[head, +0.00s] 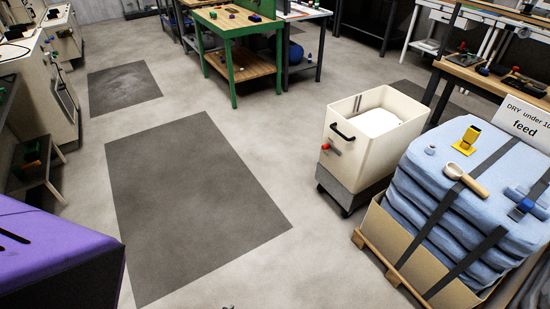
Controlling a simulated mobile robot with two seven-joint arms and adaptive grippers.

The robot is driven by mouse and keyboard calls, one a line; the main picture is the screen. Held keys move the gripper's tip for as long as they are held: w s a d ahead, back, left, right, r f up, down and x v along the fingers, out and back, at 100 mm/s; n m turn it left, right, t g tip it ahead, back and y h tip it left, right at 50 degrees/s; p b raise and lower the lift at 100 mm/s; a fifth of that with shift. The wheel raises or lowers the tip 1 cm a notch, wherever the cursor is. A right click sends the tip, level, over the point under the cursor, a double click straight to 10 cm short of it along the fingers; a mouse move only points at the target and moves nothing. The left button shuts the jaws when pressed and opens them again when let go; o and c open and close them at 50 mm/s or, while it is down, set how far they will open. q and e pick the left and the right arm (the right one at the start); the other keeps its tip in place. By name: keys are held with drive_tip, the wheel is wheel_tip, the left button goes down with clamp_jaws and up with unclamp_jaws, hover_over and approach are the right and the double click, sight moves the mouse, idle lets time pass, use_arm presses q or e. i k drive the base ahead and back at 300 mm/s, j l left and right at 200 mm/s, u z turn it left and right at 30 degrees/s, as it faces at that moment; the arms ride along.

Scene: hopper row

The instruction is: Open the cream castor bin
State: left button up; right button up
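The cream castor bin (350,161) stands upright on the floor right of the middle, on a dark grey wheeled base. Its top shows open, with white material (374,123) inside below the rim. A black bar handle (342,133) is on its front left face. A small red knob (326,147) with a metal piece is below the handle. I see no separate lid on it. Neither of my grippers can be made out. A tiny dark bit at the bottom edge is too small to identify.
A pallet box of stacked blue sacks (430,223) stands close to the bin's right, with a scoop (466,179) and yellow object (467,139) on top. A purple-topped unit (48,245) is at lower left. Green table (232,24) stands behind. Floor with dark mat (190,200) is clear.

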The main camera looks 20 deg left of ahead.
sight(372, 129)
drive_tip(key=u, duration=0.2)
drive_tip(key=i+j, duration=0.15)
drive_tip(key=i, duration=0.4)
drive_tip(key=i+j+z, duration=0.1)
drive_tip(key=i, duration=0.45)
drive_tip(key=i+j, duration=0.3)
drive_tip(key=i, duration=0.25)
drive_tip(key=l+z, duration=0.05)
